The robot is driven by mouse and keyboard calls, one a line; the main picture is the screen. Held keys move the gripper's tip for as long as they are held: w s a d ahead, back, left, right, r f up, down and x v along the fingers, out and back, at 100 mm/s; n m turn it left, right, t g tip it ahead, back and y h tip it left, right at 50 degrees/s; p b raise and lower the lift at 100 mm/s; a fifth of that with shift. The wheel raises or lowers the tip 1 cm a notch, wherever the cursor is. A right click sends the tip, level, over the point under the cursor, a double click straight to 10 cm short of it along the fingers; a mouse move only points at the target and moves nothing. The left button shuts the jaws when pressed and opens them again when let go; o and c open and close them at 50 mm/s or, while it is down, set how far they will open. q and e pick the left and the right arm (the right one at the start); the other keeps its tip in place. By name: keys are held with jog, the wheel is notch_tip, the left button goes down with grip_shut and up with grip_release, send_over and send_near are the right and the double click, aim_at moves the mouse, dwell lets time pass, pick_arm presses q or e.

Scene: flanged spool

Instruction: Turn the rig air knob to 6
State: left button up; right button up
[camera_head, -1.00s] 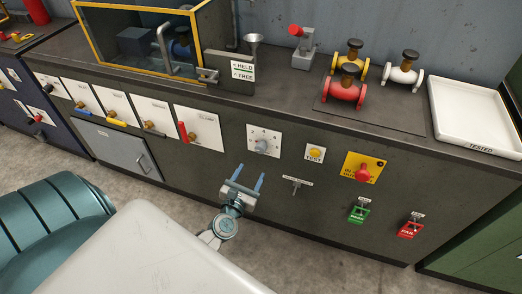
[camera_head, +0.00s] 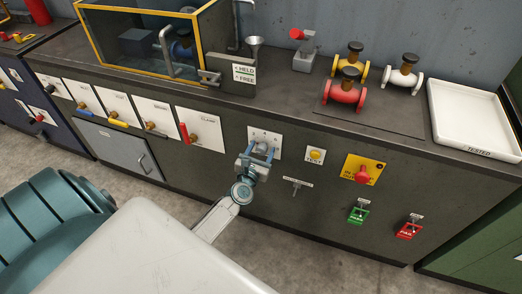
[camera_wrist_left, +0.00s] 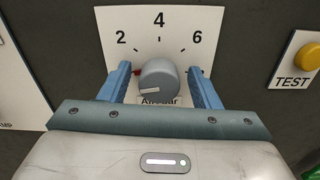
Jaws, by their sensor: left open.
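The grey round air knob (camera_wrist_left: 158,80) sits on a white dial plate (camera_wrist_left: 160,22) marked 2, 4 and 6 in the left wrist view. A pale pointer line on the knob lies toward its lower left, below the 2. My left gripper (camera_wrist_left: 160,86) is open, with one blue finger on each side of the knob and a visible gap on both sides. The lettering under the knob is partly hidden by it. In the head view my left gripper (camera_head: 261,152) is in front of the dial plate (camera_head: 265,135) and covers much of the knob. My right gripper is not in view.
A yellow TEST button (camera_head: 316,155) is right of the dial. A small toggle switch (camera_head: 296,185) is below it, and a red button on a yellow plate (camera_head: 363,172) is farther right. A red-handled lever (camera_head: 184,133) is at left.

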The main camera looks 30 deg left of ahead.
pick_arm(q)
jog(key=c, duration=1)
